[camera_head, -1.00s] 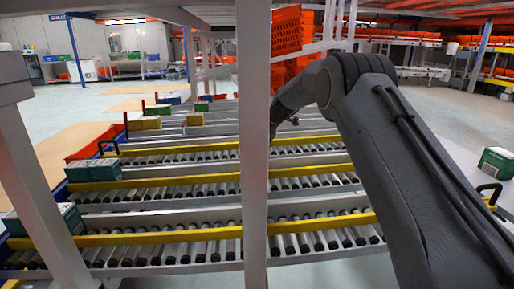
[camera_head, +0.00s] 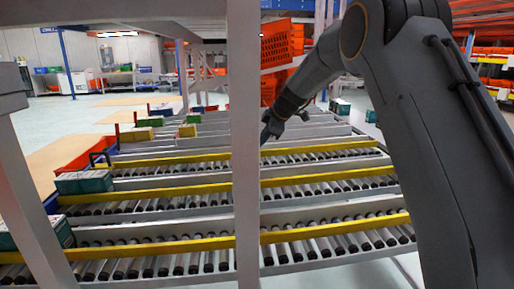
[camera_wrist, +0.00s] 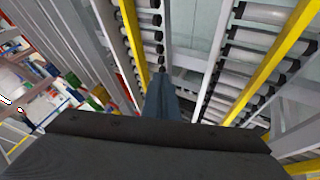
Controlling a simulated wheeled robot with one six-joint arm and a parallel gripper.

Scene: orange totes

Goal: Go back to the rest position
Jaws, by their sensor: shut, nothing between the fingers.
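My gripper (camera_head: 270,125) shows in the head view just right of the grey upright post, at the end of my dark arm. It hangs above the roller lanes, apart from them, and is partly hidden by the post. In the wrist view my gripper (camera_wrist: 161,88) is a narrow blue-grey shape pointing toward the rollers. Its fingers are together and nothing shows between them.
A grey post (camera_head: 245,150) stands close in front. Roller lanes with yellow rails (camera_head: 180,245) fill the middle. Green-and-white boxes (camera_head: 84,182) sit at the left. Orange crates (camera_head: 277,45) stand behind my arm. Open floor (camera_head: 85,110) lies at the back left.

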